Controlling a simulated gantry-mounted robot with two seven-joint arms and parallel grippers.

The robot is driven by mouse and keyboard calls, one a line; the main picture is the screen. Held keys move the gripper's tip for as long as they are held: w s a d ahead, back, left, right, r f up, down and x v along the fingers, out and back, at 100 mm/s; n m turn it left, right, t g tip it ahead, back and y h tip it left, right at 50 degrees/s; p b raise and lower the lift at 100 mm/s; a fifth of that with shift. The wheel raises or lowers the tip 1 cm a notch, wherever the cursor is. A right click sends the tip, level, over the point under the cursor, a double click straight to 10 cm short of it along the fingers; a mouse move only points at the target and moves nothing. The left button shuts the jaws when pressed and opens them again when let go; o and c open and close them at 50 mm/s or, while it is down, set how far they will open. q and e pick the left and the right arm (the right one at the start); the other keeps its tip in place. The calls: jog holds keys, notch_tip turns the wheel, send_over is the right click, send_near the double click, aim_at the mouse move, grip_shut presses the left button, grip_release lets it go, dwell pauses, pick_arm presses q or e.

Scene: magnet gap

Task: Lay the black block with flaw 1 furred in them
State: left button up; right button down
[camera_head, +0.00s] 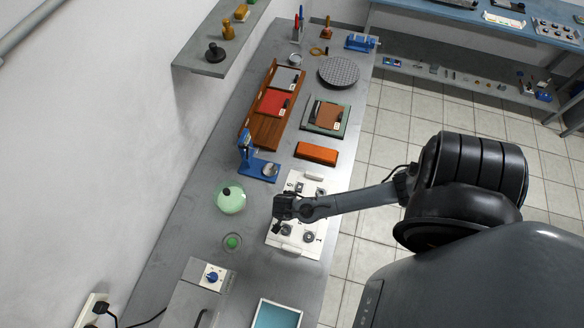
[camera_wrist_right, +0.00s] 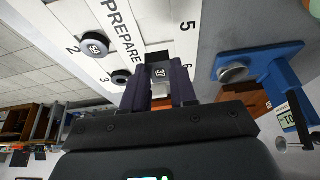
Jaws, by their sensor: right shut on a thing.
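A white board (camera_head: 310,186) marked PREPARE lies on the bench, with numbered places and several dark round pieces on it. It also fills the upper part of the right wrist view (camera_wrist_right: 187,22). My right gripper (camera_head: 283,212) is over the board's left edge. In the wrist view its fingers (camera_wrist_right: 160,80) are shut on a small piece with a number label (camera_wrist_right: 160,72), mostly hidden between them. My left gripper is not in view.
A blue stand (camera_head: 264,170) is behind the board, a green dome (camera_head: 231,202) to its left. An orange block (camera_head: 317,153), a green-rimmed tray (camera_head: 342,122) and a wooden rack (camera_head: 262,131) lie farther back. A grey box (camera_head: 190,300) and blue tray (camera_head: 276,316) are in front.

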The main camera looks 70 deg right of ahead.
jog(key=shift+r, duration=0.1)
jog(key=shift+f+b, duration=1.5)
jog(key=shift+f, duration=1.35)
jog(key=shift+f, duration=0.1)
jog(key=c, duration=0.8)
grip_release()
jog(key=shift+c, duration=0.8)
